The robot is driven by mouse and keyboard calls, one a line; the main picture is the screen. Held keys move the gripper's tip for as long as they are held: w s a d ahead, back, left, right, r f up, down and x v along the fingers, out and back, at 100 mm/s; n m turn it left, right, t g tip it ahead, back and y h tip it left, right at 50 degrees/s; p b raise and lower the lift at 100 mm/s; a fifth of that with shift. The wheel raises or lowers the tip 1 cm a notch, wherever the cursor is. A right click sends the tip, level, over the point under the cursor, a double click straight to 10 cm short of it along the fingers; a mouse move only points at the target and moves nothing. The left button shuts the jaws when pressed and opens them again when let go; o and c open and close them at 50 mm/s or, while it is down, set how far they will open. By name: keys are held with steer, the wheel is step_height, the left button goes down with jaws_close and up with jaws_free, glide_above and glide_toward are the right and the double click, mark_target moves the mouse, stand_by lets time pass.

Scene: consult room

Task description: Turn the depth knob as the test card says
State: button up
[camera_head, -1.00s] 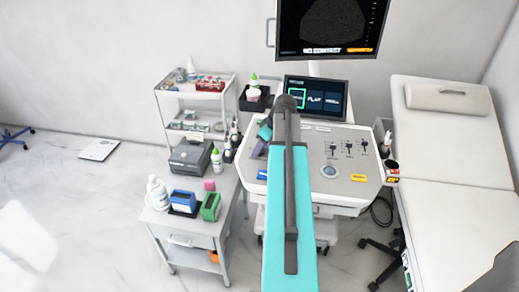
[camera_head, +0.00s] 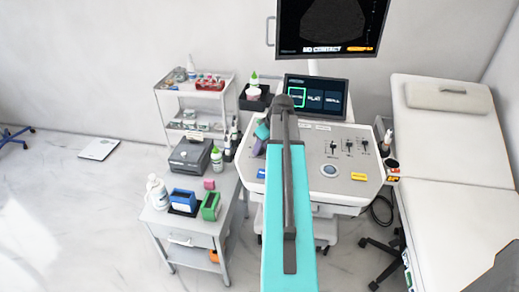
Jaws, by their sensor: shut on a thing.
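The ultrasound console (camera_head: 340,187) stands in the middle, with its grey control panel facing me. My teal and grey arm reaches over its left half and covers part of the panel. My gripper (camera_head: 259,148) shows only in part, low over the panel's left side, just left of the arm. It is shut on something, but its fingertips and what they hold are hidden. I cannot make out the depth knob. I cannot make out a test card for certain; a small yellow label (camera_head: 358,177) and a blue label (camera_head: 262,174) lie on the panel's front.
A touch screen (camera_head: 316,97) with its left tile outlined green stands behind the panel. A large monitor (camera_head: 329,28) hangs above. A grey cart (camera_head: 185,228) with bottles and boxes stands left, a white shelf trolley (camera_head: 193,106) behind it. A couch (camera_head: 448,140) stands close on the right.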

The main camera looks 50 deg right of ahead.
steer(key=m, duration=0.1)
steer(key=m+h, duration=0.1)
steer(key=m, duration=0.1)
steer(key=shift+a+m, duration=0.3)
steer(key=m+g+h, duration=0.1)
steer(key=m, duration=0.2)
steer(key=shift+m+h+b, duration=0.3)
steer(key=m+g+h, duration=0.1)
steer(key=m, duration=0.3)
steer(key=shift+w, duration=0.2)
steer(key=shift+m+g+h, duration=0.3)
steer(key=shift+m+g, duration=0.2)
steer(key=shift+m, duration=0.8)
steer(key=o, duration=1)
